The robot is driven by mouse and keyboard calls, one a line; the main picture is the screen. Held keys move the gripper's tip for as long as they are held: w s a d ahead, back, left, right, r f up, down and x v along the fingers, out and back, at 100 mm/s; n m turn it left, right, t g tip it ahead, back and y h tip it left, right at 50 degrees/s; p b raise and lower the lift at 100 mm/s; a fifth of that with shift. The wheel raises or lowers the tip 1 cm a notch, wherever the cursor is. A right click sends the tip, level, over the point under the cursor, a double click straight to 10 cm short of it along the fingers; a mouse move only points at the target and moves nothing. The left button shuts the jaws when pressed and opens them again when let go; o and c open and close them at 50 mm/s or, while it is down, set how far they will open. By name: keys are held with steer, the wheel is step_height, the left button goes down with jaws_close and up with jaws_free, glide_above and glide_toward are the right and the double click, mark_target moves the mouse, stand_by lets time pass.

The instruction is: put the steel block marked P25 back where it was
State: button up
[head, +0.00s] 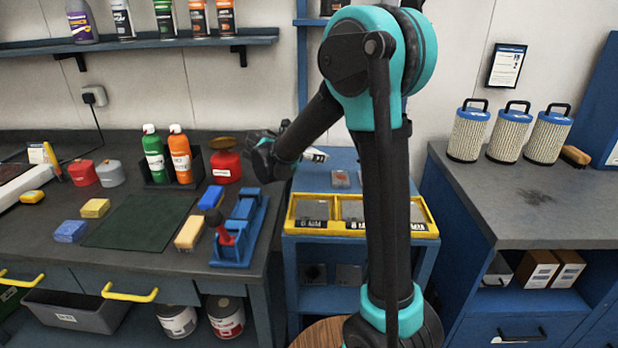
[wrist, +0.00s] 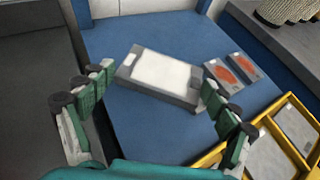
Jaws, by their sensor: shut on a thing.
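My gripper (wrist: 157,84) is shut on a grey steel block (wrist: 127,72) with a large white top face, held between its two green-padded fingers in the wrist view. No P25 marking is readable on it. In the head view the block (head: 316,154) shows only as a small pale piece beside my arm. It is over the blue top of a stand (wrist: 110,40); I cannot tell how high. A yellow tray (head: 289,222) with several compartments holding grey plates sits on the stand's near part. It also shows at right in the wrist view (wrist: 262,119).
Two grey pieces with orange marks (wrist: 222,74) (wrist: 246,67) lie on the blue top, right of the held block. The left bench (head: 120,270) carries bottles, a red tin (head: 226,167) and blue fixtures. The right bench (head: 500,200) carries filters. The blue top's left side is clear.

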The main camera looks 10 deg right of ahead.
mark_target(308, 183)
step_height(308, 183, down, 9)
steer(key=shift+r, duration=0.1)
stand_by(0.4)
steer(key=o, duration=1.7)
steer(key=v, duration=1.2)
